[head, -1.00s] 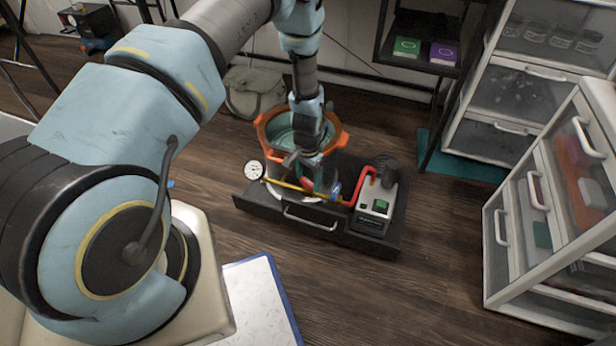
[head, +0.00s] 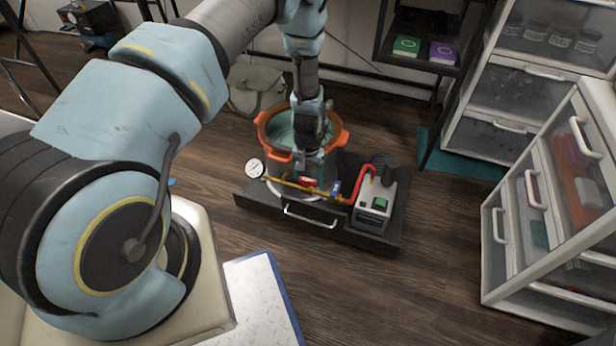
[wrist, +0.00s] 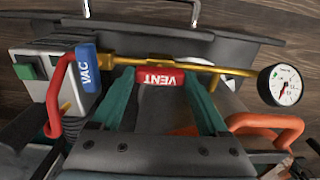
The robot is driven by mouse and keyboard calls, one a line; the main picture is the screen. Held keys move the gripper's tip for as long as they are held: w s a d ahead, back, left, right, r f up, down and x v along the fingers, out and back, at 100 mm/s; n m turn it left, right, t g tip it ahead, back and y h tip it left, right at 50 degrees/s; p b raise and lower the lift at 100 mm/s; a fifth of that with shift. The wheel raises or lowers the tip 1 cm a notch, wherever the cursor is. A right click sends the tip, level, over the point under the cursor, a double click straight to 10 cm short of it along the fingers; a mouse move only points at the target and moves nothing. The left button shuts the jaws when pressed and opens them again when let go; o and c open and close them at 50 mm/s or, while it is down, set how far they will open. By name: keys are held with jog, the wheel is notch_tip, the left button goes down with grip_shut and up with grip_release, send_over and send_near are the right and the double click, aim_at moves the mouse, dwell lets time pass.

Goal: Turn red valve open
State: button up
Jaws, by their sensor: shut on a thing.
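The red valve handle (wrist: 160,77), marked VENT, sits on a brass pipe (wrist: 220,69) in the wrist view. It shows small and red in the head view (head: 307,182). My gripper (wrist: 160,80) has its teal fingers on either side of the handle, shut on it. In the head view my gripper (head: 308,172) reaches down in front of the orange-rimmed pot (head: 341,138). The handle lies roughly along the pipe in the wrist view. A blue handle marked VAC (wrist: 86,67) is on the same pipe, by the red hose.
A pressure gauge (wrist: 286,85) is at one pipe end. A pump with a green switch (head: 376,205) stands close on the right. All sit on a dark base (head: 385,240) with a front handle. White drawers (head: 550,215) stand farther right; the floor between is clear.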

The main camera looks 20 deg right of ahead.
jog(key=o, duration=1.2)
jog(key=shift+o, duration=0.2)
